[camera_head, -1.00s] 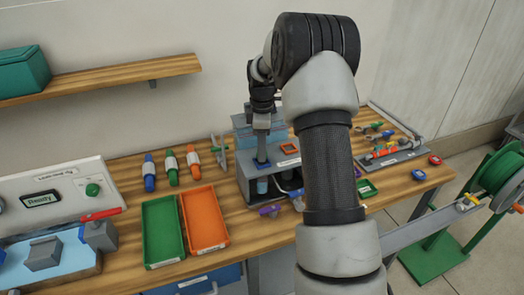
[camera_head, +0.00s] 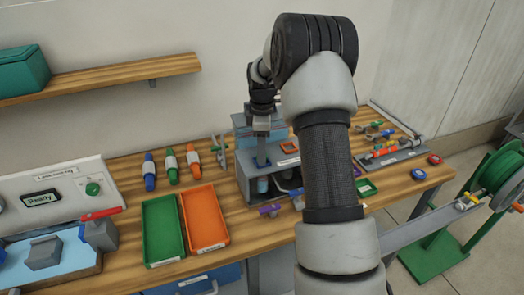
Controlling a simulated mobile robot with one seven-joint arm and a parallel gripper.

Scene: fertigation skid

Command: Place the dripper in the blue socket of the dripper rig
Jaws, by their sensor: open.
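The dripper rig (camera_head: 246,182) is a grey box-like stand on the wooden bench, left of my arm's thick links. Its blue socket (camera_head: 261,163) shows on top, partly covered. My gripper (camera_head: 262,134) points straight down just over this socket. Its jaws are open, though the gap between them is too small to see clearly. A narrow grey shape runs down from the jaws to the socket. I cannot tell whether the dripper is in the socket, as it does not show clearly there.
A purple fitting (camera_head: 269,209) lies in front of the rig.

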